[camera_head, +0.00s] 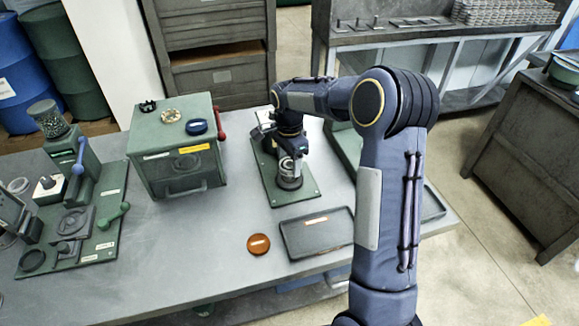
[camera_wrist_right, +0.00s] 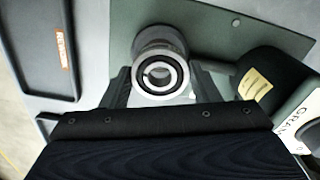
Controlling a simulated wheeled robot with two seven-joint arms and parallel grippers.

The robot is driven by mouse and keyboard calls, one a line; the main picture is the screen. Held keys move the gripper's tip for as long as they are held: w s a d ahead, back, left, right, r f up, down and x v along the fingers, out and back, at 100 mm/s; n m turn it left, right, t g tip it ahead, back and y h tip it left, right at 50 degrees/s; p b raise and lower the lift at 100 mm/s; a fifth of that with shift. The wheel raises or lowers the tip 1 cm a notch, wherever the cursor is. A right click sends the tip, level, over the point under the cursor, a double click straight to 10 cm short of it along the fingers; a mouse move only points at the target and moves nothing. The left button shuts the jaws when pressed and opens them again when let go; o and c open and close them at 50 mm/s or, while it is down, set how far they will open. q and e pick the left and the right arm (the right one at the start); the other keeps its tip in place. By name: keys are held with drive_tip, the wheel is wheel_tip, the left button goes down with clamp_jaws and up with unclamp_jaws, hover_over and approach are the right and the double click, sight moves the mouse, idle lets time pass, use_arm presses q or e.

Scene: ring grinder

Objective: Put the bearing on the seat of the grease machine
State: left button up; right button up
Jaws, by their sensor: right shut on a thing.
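My right gripper (camera_head: 290,158) reaches down over the green-based grease machine (camera_head: 308,192) in the middle of the table. It is shut on the bearing (camera_head: 291,168), a bright steel ring. In the right wrist view the bearing (camera_wrist_right: 163,76) sits between the two fingers, its round face toward the camera. The round seat (camera_head: 289,183) is a dark cylinder on the base plate. The bearing is right above it, and I cannot tell if they touch. In the wrist view the bearing partly hides the seat (camera_wrist_right: 155,40). My left gripper is out of view.
A dark tray (camera_head: 316,233) and an orange-brown round tin (camera_head: 258,244) lie in front of the machine. A green box (camera_head: 177,160) with small parts on top stands to the left. Another green-based machine (camera_head: 72,235) is at far left. A larger green tray (camera_head: 432,206) lies behind my arm.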

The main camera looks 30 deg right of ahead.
sight(290, 169)
drive_tip(key=shift+d+f, duration=0.1)
drive_tip(key=shift+f, duration=1.45)
drive_tip(key=shift+f, duration=0.2)
drive_tip(key=o, duration=1.1)
drive_tip(key=shift+r, duration=0.15)
